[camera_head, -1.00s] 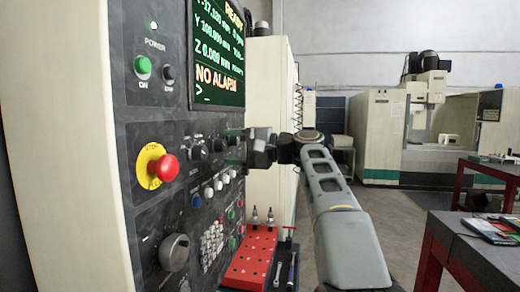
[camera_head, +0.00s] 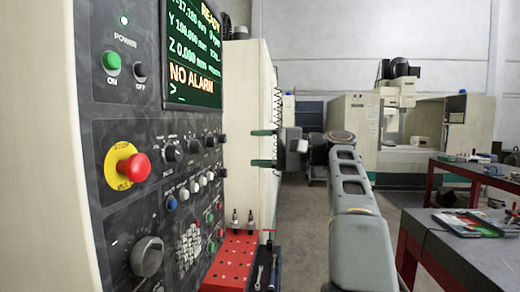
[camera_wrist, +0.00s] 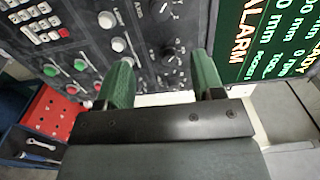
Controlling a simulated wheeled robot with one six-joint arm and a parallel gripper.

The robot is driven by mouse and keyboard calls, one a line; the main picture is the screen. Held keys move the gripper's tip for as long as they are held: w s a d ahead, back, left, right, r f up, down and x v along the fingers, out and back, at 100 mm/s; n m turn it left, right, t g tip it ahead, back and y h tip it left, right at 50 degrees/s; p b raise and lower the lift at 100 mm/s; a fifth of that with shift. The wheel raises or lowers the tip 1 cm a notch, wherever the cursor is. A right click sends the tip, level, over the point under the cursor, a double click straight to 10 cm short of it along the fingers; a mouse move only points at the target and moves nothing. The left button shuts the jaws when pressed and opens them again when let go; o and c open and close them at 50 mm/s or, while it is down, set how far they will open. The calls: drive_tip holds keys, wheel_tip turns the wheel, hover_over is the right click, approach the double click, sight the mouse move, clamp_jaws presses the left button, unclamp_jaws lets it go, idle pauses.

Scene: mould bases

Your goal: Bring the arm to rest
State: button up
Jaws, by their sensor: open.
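My gripper (camera_head: 262,147) is open and empty in the head view, its two green fingers apart and pointing left towards the machine's control panel. In the wrist view my gripper (camera_wrist: 160,75) shows both green fingers spread, with nothing between them. The control panel (camera_head: 120,210) fills the left of the head view, with a red stop button (camera_head: 132,167), a green button, knobs and a lit screen (camera_head: 193,50) reading "NO ALARM". The panel also spans the top of the wrist view (camera_wrist: 75,20). I cannot tell how far the fingertips are from the panel.
A red perforated rack (camera_head: 232,262) with tool holders stands below the panel, wrenches beside it. A grey workbench (camera_head: 465,245) with red legs stands at the right, and another machine (camera_head: 350,120) at the back. Open floor lies between.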

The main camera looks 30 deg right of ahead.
idle(0.4)
drive_tip(key=w+d+f+m+t+h, duration=0.1)
drive_tip(key=w+d+f+m+h, duration=0.3)
drive_tip(key=f, duration=0.5)
wheel_tip(320, 180, down, 13)
drive_tip(key=a+g+h, duration=0.1)
drive_tip(key=g+h, duration=0.2)
drive_tip(key=h, duration=0.2)
drive_tip(key=s+a+f+n+g+h, duration=0.2)
drive_tip(key=s+a+f+n, duration=0.3)
drive_tip(key=s+a+f, duration=0.2)
drive_tip(key=s+a+f+n+g+h, duration=0.3)
drive_tip(key=s+a+f+n, duration=0.3)
drive_tip(key=s+f, duration=0.6)
drive_tip(key=shift+a+f+h, duration=0.3)
drive_tip(key=shift+a+f, duration=0.45)
drive_tip(key=shift+f, duration=0.1)
